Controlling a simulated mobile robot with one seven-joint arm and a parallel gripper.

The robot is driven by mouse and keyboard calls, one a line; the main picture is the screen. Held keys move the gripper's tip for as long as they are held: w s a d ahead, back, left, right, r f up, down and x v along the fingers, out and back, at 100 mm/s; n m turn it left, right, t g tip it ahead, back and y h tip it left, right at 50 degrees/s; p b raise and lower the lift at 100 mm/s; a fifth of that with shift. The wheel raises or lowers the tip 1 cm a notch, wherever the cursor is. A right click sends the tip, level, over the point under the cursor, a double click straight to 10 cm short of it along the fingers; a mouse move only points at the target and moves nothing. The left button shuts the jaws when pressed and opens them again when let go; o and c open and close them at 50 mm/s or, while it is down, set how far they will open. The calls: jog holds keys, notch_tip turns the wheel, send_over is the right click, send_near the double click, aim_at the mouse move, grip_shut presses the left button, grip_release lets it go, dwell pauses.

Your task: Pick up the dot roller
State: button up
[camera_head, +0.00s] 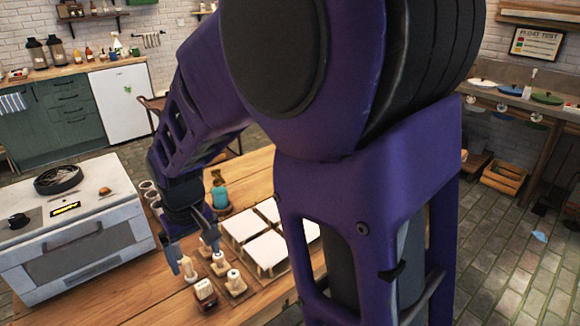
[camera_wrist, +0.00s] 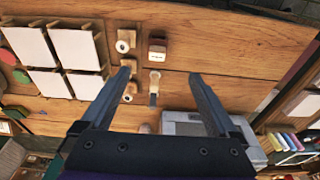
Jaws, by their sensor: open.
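A small pale roller with a dark handle (camera_wrist: 154,82) lies on the wooden table and appears between my fingertips in the wrist view. It also shows in the head view (camera_head: 188,268). It seems to be the dot roller, but its pattern is too small to read. My gripper (camera_wrist: 160,75) is open and empty, with its fingers on either side of the roller in the picture. In the head view my gripper (camera_head: 194,254) points down over the table's left part. I cannot tell its exact height above the roller.
A dark red block with a white top (camera_head: 205,291) stands close to the roller. Pale round pieces on wooden holders, one at the front (camera_head: 235,284), stand beside it. White square tiles (camera_head: 265,251) lie to the right. A teal bottle (camera_head: 219,193) stands behind. A white oven (camera_head: 75,240) is left.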

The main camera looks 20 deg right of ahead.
aim_at(205, 293)
jog(key=w+f, duration=0.1)
jog(key=f, duration=0.3)
jog(key=w+f+b, duration=0.1)
jog(key=f, duration=0.3)
jog(key=w+f+b, duration=0.1)
jog(key=f, duration=0.3)
jog(key=shift+a+f, duration=0.15)
jog(key=shift+f, duration=0.15)
jog(key=shift+w+a+f+b, duration=0.1)
jog(key=shift+w+f+b, duration=0.15)
jog(key=shift+f, duration=0.75)
jog(key=shift+w+f+b, duration=0.2)
jog(key=shift+f, duration=0.85)
jog(key=shift+w+a+f+b, duration=0.1)
jog(key=shift+w+f+b, duration=0.15)
jog(key=shift+f, duration=0.75)
jog(key=c, duration=1.5)
notch_tip(205, 293, up, 10)
jog(key=shift+r+p, duration=0.1)
jog(key=shift+p, duration=0.9)
